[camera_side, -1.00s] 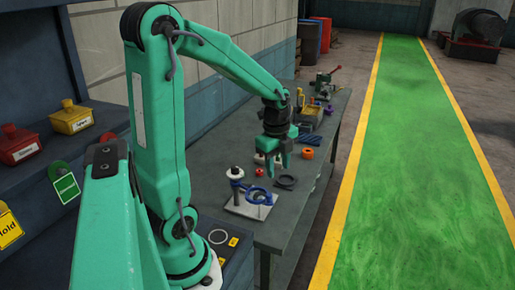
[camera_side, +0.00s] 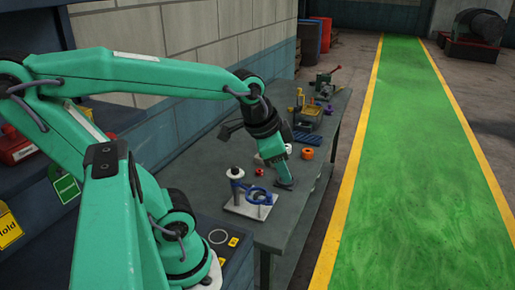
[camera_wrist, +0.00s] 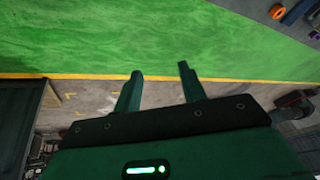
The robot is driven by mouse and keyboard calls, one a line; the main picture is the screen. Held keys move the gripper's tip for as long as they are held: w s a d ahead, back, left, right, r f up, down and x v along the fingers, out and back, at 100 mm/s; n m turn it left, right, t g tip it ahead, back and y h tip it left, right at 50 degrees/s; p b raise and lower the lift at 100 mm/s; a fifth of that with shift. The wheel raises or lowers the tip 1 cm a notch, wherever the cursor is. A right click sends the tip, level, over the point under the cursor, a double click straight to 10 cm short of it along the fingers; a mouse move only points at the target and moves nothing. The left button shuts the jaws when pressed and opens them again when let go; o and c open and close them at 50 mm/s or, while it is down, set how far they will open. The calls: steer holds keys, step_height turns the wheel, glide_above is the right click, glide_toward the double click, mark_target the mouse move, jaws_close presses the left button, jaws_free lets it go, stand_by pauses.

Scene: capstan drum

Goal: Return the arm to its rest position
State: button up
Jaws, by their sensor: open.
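My gripper (camera_side: 284,183) is at the end of my arm, angled over the grey workbench (camera_side: 215,160), right of the small drum stand. In the wrist view its two fingers (camera_wrist: 160,70) are spread with nothing between them, against the green floor.
An orange ring (camera_side: 307,154), a small red piece (camera_side: 259,171) and a blue ridged block (camera_side: 307,137) lie on the bench. A vise-like tool (camera_side: 325,83) stands at its far end. Shelving is at left. The green walkway (camera_side: 410,170) is clear.

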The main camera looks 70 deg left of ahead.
steer(key=s+d+n, duration=0.1)
steer(key=s+d+r+n+t, duration=0.1)
steer(key=n, duration=0.1)
steer(key=shift+s+d, duration=0.2)
stand_by(0.5)
